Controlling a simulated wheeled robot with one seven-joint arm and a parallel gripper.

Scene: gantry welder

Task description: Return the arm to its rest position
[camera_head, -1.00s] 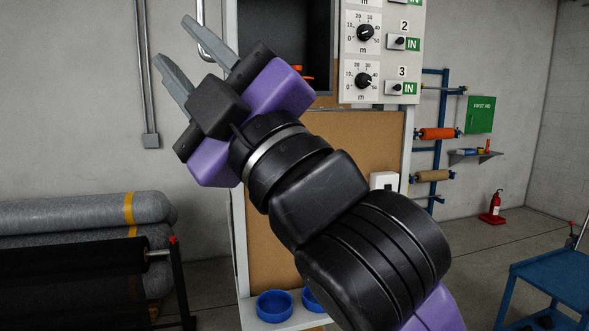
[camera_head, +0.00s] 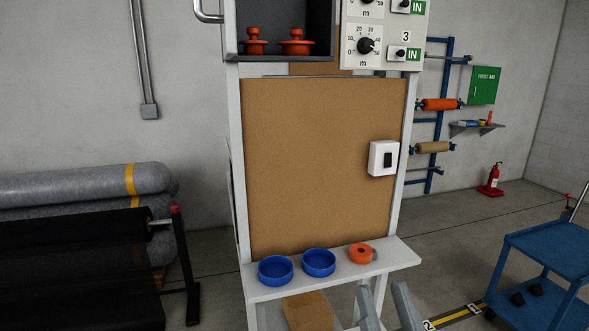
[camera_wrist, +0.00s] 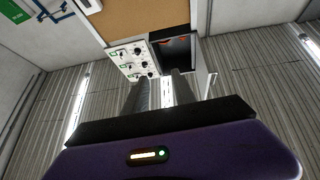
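My gripper (camera_head: 388,306) shows only as two grey fingertips at the bottom edge of the head view, in front of and below the white shelf. The fingers stand apart with nothing seen between them. The rest of my arm is out of that view. In the wrist view my gripper (camera_wrist: 160,92) has its two fingers apart and a clear gap between them. Beyond them are the dial panel (camera_wrist: 132,58) and the open dark cabinet (camera_wrist: 180,50).
The white shelf (camera_head: 400,256) holds two blue bowls (camera_head: 275,270) (camera_head: 318,262) and an orange ring-shaped item (camera_head: 361,253). Two orange knobbed pieces (camera_head: 254,40) (camera_head: 296,42) stand in the cabinet. A blue cart (camera_head: 550,250) is at right, fabric rolls (camera_head: 85,180) at left.

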